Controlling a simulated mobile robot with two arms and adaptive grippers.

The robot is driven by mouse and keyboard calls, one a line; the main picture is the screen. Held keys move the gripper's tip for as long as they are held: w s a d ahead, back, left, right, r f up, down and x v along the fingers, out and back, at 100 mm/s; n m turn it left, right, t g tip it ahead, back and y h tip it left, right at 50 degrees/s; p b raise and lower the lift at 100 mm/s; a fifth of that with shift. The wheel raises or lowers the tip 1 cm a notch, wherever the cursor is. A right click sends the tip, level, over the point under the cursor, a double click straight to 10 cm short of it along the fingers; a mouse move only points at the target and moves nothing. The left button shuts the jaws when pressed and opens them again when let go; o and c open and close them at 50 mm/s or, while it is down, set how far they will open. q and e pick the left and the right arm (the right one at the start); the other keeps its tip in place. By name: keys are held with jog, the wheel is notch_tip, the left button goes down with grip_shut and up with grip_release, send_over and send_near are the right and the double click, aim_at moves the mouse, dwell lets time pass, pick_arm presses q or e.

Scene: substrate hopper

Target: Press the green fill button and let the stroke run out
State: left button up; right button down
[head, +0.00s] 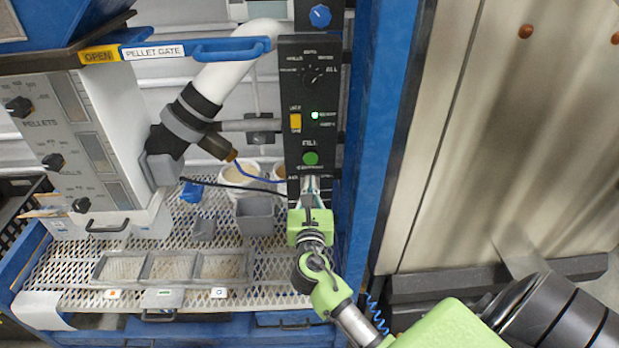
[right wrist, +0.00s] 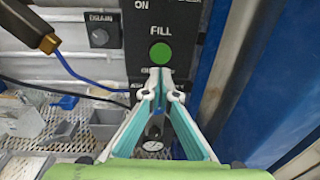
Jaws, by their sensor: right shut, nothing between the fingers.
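The green fill button (head: 311,158) sits low on the black control panel (head: 307,80). In the right wrist view the fill button (right wrist: 160,53) shows under the word FILL, just above my fingertips. My right gripper (head: 310,181) is shut and empty, in front of the panel's lower end. In the right wrist view its fingertips (right wrist: 160,74) meet just below the button in the picture. I cannot tell how far they stand from the panel; the button is not covered. A small green light (head: 315,115) is lit on the panel. My left gripper is not in view.
A blue post (head: 378,130) stands right of the panel. A pellet dispenser (head: 85,140) and a white pipe (head: 225,75) are at the left. A mesh shelf (head: 75,262) below holds a three-part tray (head: 172,279) and a grey cup (head: 255,215). A blue hose runs behind.

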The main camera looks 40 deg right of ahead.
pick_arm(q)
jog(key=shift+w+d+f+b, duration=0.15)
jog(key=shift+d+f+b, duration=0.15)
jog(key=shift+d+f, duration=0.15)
pick_arm(e)
jog(key=v, duration=0.5)
jog(key=shift+a+r, duration=0.1)
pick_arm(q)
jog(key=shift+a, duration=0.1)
